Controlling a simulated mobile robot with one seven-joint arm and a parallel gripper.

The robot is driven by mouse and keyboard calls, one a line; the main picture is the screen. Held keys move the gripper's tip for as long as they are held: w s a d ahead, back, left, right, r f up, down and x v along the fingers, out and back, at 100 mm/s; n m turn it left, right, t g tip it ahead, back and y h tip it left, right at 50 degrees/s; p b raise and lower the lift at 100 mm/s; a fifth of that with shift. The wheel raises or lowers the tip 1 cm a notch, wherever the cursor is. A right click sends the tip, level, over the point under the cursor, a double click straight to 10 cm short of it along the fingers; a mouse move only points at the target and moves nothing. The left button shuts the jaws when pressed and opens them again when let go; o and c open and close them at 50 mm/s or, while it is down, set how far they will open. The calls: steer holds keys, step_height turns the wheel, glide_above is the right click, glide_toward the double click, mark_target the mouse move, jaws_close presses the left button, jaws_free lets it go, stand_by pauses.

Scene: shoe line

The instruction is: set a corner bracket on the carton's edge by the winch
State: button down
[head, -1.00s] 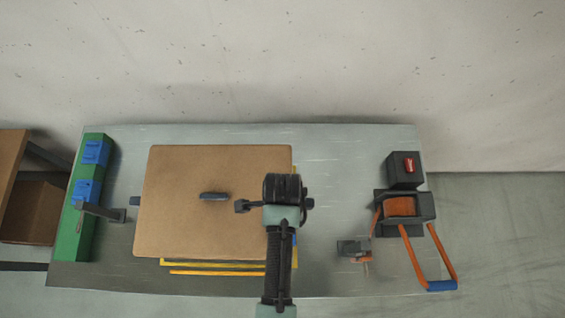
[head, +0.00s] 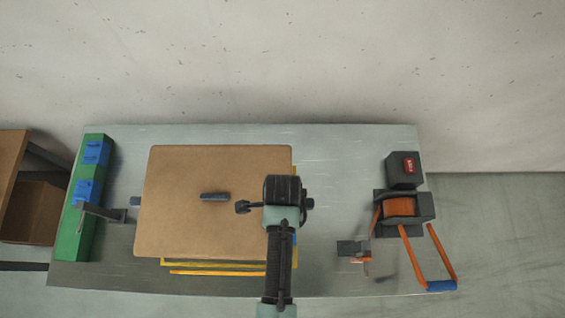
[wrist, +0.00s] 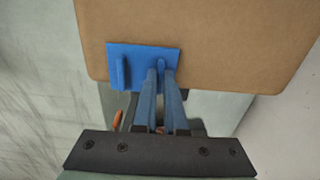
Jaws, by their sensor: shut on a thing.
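The carton (head: 190,225) lies flat on the table, brown, with a small dark bar on its top. The winch (head: 422,207) stands at the table's right end, black with a spool of orange strap. In the wrist view my gripper (wrist: 161,72) is shut on a blue corner bracket (wrist: 141,56) by its rib. The bracket overlaps the edge of the carton (wrist: 210,35) on the winch side; I cannot tell whether it touches. In the head view my arm hides the gripper tips and the held bracket.
A green block (head: 70,240) at the left end carries blue brackets (head: 95,153), with a dark arm-like fitting beside it. A small dark fitting with orange strap (head: 352,248) sits between carton and winch. Yellow strips lie along the carton's front. The table behind the winch-side edge is clear.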

stand_by(0.3)
steer(key=c, duration=0.5)
jaws_free()
steer(key=shift+r+p, duration=0.95)
steer(key=shift+r, duration=2.55)
